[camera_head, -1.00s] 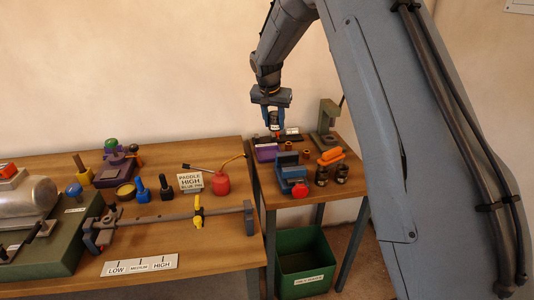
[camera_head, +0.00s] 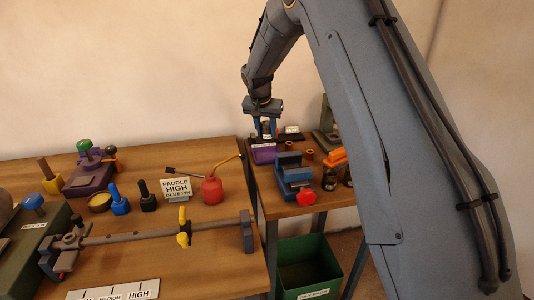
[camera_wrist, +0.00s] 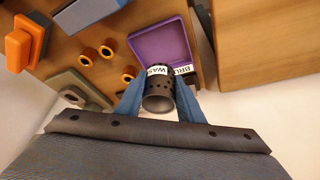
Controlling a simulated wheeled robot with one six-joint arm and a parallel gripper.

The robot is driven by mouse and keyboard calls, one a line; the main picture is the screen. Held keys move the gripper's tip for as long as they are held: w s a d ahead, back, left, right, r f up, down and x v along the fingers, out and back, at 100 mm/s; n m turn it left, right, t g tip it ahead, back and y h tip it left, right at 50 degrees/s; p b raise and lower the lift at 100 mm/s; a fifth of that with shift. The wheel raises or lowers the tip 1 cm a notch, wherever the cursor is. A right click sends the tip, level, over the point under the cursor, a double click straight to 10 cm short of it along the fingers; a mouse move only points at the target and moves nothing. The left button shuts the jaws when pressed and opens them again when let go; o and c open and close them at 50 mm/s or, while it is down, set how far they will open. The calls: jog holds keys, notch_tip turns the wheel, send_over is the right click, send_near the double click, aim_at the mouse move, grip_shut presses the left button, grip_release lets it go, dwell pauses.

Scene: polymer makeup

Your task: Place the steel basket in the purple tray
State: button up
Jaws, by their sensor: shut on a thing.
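The steel basket (camera_wrist: 158,92) is a dark perforated cup between the two blue fingers of my gripper (camera_wrist: 162,95) in the wrist view. My gripper is shut on it. The purple tray (camera_wrist: 160,42) is a shallow square tray just beyond the basket in the wrist view, and its visible floor is bare. In the head view the purple tray (camera_head: 263,155) lies on the small right table, and my gripper (camera_head: 266,136) is just above and behind it. The basket (camera_head: 267,127) shows small between the fingers. I cannot tell its exact height over the table.
A white label (camera_wrist: 184,70) stands by the tray's near edge. Several copper rings (camera_wrist: 107,51) and an orange-topped block (camera_wrist: 25,42) lie beside the tray. A blue vise (camera_head: 293,172) with a red knob stands in front of it. A green bin (camera_head: 308,268) sits below.

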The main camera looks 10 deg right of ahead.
jog(key=shift+f+p, duration=1.05)
jog(key=shift+f, duration=2.75)
jog(key=shift+f, duration=0.2)
jog(key=o, duration=1.1)
jog(key=shift+r, duration=0.1)
